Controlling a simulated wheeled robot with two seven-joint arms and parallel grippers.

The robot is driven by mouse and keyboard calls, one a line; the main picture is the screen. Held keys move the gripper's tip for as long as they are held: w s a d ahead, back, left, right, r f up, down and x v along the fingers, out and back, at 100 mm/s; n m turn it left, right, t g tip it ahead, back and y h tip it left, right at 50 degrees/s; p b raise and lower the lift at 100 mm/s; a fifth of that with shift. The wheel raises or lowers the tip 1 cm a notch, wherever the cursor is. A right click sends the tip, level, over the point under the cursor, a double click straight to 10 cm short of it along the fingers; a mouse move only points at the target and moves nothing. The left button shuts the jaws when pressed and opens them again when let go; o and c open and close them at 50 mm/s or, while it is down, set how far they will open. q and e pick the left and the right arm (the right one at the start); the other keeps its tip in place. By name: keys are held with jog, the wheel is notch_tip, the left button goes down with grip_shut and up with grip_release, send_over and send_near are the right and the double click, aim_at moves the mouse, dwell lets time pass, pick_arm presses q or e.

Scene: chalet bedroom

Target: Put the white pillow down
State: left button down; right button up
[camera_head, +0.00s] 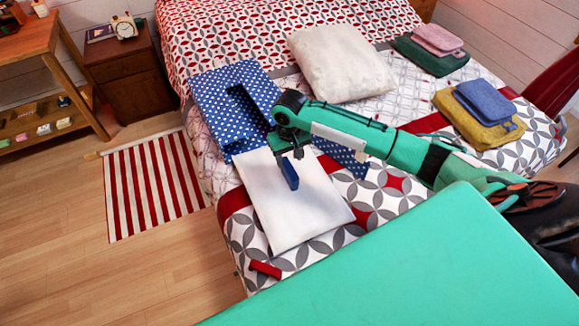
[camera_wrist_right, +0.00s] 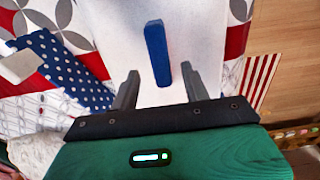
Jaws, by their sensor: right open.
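The white pillow (camera_head: 342,63), plump and slightly creased, lies flat on the bed, beyond my right arm. No gripper touches it. My right gripper (camera_head: 288,152) is open, over the near part of the bed, with its fingers pointing at a flat white panel (camera_head: 291,213). In the right wrist view the two grey fingers of this gripper (camera_wrist_right: 160,72) stand apart. A small blue bar (camera_head: 289,174) shows just past the fingertips, against the panel; the wrist view shows it too (camera_wrist_right: 157,53). I cannot tell whether it touches the panel. My left gripper is not in view.
A blue polka-dot cloth (camera_head: 218,99) lies beside the panel. Folded pink (camera_head: 438,38), green (camera_head: 430,57), blue (camera_head: 484,103) and mustard (camera_head: 462,125) textiles lie along the right. A nightstand (camera_head: 127,72) and striped rug (camera_head: 151,185) are left of the bed.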

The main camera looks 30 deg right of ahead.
notch_tip(320, 180, up, 4)
jog(key=shift+r, duration=0.55)
